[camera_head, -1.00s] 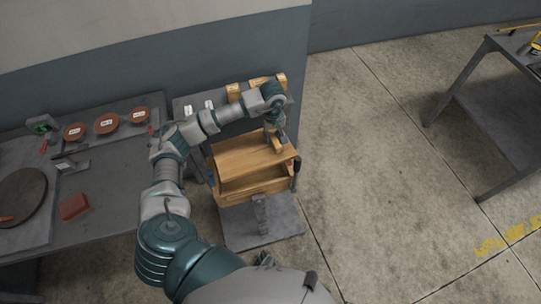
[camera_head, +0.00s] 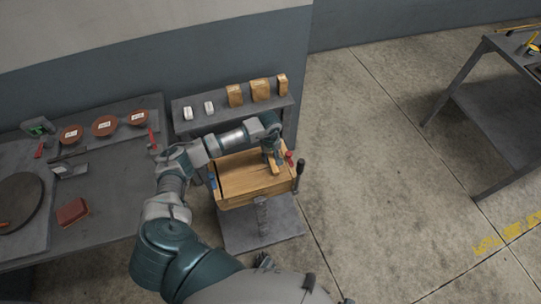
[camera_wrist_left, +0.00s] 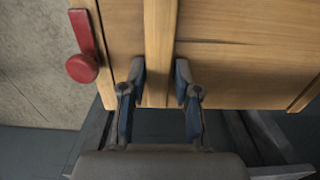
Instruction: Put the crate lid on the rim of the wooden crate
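The crate lid (camera_head: 240,172) is a flat light-wood panel with a raised batten. It lies over the top of the wooden crate (camera_head: 262,197), roughly level, and covers its opening. Whether it sits fully on the rim all round is hard to tell. My left gripper (camera_head: 272,160) points down at the lid's right part. In the left wrist view, the fingers of the left gripper (camera_wrist_left: 158,88) stand on both sides of the lid's batten (camera_wrist_left: 160,45), close against it. My right gripper is not in view.
The crate stands on a grey stand (camera_head: 240,232). Behind is a shelf (camera_head: 190,125) with wooden blocks (camera_head: 260,90). A workbench (camera_head: 105,205) is left; open floor is right.

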